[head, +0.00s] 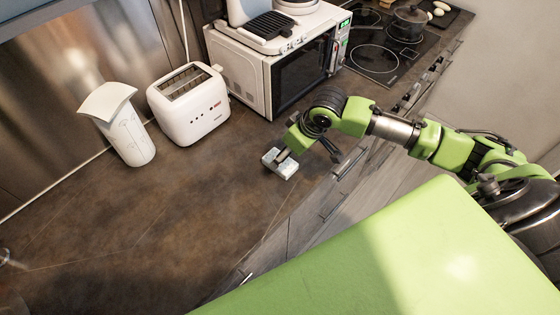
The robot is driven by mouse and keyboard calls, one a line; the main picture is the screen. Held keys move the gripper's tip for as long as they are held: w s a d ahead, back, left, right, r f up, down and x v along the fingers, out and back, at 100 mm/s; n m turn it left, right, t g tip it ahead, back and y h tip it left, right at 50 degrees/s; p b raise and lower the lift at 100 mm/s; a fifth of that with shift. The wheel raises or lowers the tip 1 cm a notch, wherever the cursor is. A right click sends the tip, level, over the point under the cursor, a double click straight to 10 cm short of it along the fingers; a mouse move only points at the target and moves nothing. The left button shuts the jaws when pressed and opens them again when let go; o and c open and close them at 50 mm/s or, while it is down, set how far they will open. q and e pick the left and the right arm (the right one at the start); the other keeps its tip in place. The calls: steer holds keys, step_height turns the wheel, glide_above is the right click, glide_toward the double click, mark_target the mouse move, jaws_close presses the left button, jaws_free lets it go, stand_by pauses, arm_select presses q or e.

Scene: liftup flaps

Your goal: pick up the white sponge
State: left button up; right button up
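The white sponge (283,168), a small pale block, lies on the brown countertop near its front edge. My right gripper (308,155) comes in from the right and points down over the counter beside the sponge. Its fingers look spread apart. One finger is at the sponge's upper edge and hides part of it; the other is off to the right, clear of the sponge. Whether the near finger touches the sponge is hard to tell. My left gripper is not in view.
A white toaster (188,104) and a white pitcher-like container (128,135) stand at the back left. A white microwave (268,75) with things on top stands behind my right gripper. A hob (385,52) with a pot (410,22) is beyond. The counter's left part is clear.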

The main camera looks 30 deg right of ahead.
steer(key=p+x, duration=0.2)
steer(key=x, duration=0.3)
steer(key=shift+s, duration=0.1)
steer(key=shift+w+f, duration=0.2)
steer(key=shift+f, duration=0.45)
steer(key=shift+f, duration=0.2)
steer(key=shift+s, duration=0.1)
steer(key=c, duration=1)
